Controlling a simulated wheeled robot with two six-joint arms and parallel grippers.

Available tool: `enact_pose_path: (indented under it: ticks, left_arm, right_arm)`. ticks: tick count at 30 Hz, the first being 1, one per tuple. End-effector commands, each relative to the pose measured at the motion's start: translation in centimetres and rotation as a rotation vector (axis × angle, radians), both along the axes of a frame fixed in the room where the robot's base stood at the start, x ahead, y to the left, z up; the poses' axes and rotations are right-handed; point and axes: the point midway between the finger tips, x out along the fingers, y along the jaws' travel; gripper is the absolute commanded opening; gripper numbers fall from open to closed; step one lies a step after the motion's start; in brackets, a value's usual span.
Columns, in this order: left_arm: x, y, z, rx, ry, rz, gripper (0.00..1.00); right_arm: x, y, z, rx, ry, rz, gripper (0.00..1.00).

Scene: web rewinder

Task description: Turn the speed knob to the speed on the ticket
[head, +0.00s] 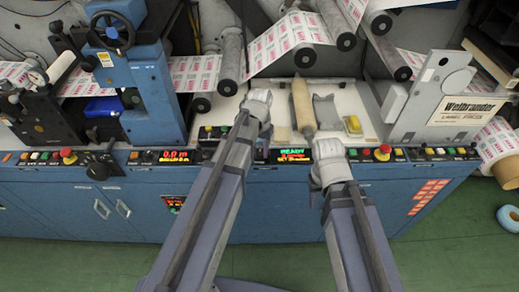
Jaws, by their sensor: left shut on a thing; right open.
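My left gripper (262,97) is over the pale work deck behind the control panel. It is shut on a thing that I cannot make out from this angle. My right gripper (327,152) is open, over the front control panel just right of the green-lit display (293,154), which reads READY on top; its lower line is too small to read surely. A red-lit display (173,157) further left seems to show 0.0. I cannot pick out the speed knob or the ticket; my arms cover parts of the panel.
A tan roller (302,104) and a yellow block (353,125) are on the deck (340,95). Red stop buttons (68,155) (383,152) and a black handle (101,165) are on the panel. Printed web (290,40) runs over rollers above. A blue ring (509,218) lies right.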

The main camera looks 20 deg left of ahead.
Motion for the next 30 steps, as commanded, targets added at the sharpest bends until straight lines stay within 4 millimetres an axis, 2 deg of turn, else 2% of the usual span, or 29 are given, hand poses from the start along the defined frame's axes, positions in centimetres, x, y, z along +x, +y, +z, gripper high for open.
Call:
enact_pose_path:
  ticks: [16, 17, 24, 30]
  left_arm:
    - [-0.04, -0.01, -0.01, 0.0, 0.001, -0.023, 0.0]
    - [-0.04, -0.01, -0.01, 0.0, 0.001, -0.023, 0.42]
    - [-0.03, -0.01, -0.01, 0.0, 0.0, -0.023, 0.69]
    - [-0.01, 0.0, 0.0, 0.0, 0.0, -0.023, 0.71]
  right_arm:
    - [0.0, 0.0, -0.01, 0.0, 0.0, 0.0, 0.5]
    - [0.0, 0.0, -0.01, 0.0, 0.0, 0.0, 0.5]
    - [0.0, 0.0, -0.01, 0.0, 0.0, 0.0, 0.5]
    - [0.0, 0.0, 0.0, 0.0, 0.0, 0.0, 0.5]
